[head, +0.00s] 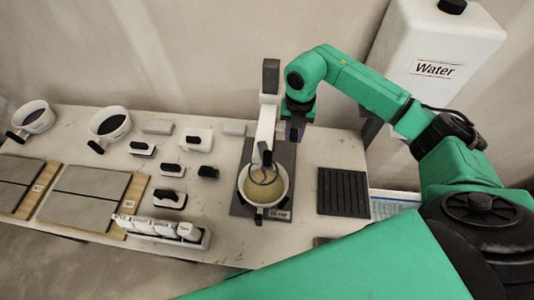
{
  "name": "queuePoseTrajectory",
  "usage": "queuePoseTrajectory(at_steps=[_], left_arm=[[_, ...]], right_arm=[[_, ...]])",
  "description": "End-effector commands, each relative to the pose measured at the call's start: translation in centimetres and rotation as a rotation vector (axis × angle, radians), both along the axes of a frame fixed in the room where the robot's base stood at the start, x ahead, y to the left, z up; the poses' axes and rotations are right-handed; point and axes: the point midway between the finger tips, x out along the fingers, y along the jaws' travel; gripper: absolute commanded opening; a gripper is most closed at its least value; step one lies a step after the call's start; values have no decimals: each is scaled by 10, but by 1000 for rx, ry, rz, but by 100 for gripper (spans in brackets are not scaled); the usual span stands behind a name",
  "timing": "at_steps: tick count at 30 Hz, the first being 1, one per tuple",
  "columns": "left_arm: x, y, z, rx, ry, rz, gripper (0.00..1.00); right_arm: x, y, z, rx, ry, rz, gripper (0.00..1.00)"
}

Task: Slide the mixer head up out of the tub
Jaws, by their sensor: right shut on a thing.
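The mixer stands on a dark base plate (243,208) on the worktable. Its white mixer head (267,118) sits on an upright with a dark top (270,75). The round wire whisk (264,175) under the head is down within the rim of the white tub (282,192), which holds a beige mix (266,186). My right gripper (290,128) is at the right side of the mixer head and is shut on it; the fingertips are mostly hidden by the wrist. My left gripper is out of view.
A ribbed black mat (343,192) lies right of the mixer. A white water tank (433,50) stands behind my right arm. Left are several dark-handled tools (168,199), a bottle rack (160,232), two buckets (110,125) and grey tiles (82,196).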

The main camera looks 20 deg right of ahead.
Motion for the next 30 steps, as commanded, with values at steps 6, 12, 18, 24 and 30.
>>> queuePoseTrajectory(at_steps=[6,12,18,24,30], left_arm=[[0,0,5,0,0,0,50],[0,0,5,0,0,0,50],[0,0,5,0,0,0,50],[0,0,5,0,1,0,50],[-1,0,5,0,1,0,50]], right_arm=[[1,0,18,0,-4,0,0],[1,0,34,0,-3,0,0],[1,0,50,1,-3,-1,0],[0,0,56,0,-2,-1,70],[0,0,55,0,-1,0,70]])
